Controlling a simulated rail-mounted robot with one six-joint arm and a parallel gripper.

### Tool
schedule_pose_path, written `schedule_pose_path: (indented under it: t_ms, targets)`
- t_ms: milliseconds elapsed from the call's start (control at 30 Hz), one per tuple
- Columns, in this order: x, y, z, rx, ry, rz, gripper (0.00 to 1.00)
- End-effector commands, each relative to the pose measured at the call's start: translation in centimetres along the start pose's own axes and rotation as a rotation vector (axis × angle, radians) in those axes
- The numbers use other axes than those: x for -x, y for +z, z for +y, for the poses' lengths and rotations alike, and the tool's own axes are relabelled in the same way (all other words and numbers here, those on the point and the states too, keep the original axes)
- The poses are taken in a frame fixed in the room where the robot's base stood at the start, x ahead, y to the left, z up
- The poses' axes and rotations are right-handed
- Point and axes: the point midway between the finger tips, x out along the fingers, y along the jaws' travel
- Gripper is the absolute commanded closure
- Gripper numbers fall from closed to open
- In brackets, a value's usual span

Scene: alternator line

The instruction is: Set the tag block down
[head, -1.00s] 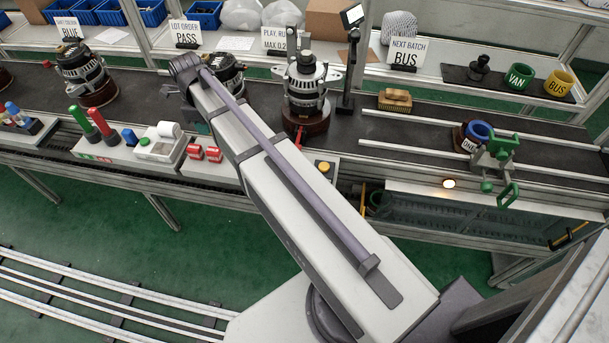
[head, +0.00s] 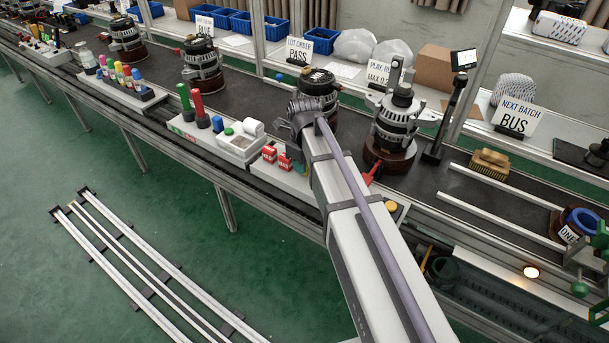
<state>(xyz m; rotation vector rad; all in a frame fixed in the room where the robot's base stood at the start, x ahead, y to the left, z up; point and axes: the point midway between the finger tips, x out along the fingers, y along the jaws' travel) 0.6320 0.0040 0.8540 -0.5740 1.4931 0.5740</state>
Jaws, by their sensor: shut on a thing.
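My gripper (head: 299,150) points down at the front edge of the line, beside two small red blocks (head: 276,156) on the pale front ledge. Its jaws are small and partly hidden by my wrist. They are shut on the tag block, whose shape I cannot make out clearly. A teal and yellow patch shows just below the jaws, and I cannot tell whether it is the block or something on the ledge. I cannot tell whether the block touches the ledge.
A dark-topped alternator (head: 318,88) stands close behind my wrist, and another alternator (head: 397,125) stands to the right. A white tray with a paper roll (head: 241,140) and green and red cylinders (head: 198,108) are to the left. A red-handled part (head: 372,172) is right of my forearm.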

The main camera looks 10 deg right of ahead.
Motion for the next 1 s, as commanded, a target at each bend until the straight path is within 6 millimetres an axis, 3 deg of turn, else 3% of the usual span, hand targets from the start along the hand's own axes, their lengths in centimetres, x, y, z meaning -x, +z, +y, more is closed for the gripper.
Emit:
schedule_pose_path:
  t_ms: [33,433,467,700,1000]
  targets:
    - [-2.01,0.01,0.00,0.000,0.000,0.000,0.94]
    - [-2.13,0.01,0.00,0.000,0.000,0.000,0.94]
    - [-1.95,0.01,0.00,0.000,0.000,0.000,0.68]
    - [-1.91,0.01,0.00,0.000,0.000,0.000,0.45]
    - [-1.39,0.01,0.00,0.000,0.000,0.000,0.45]
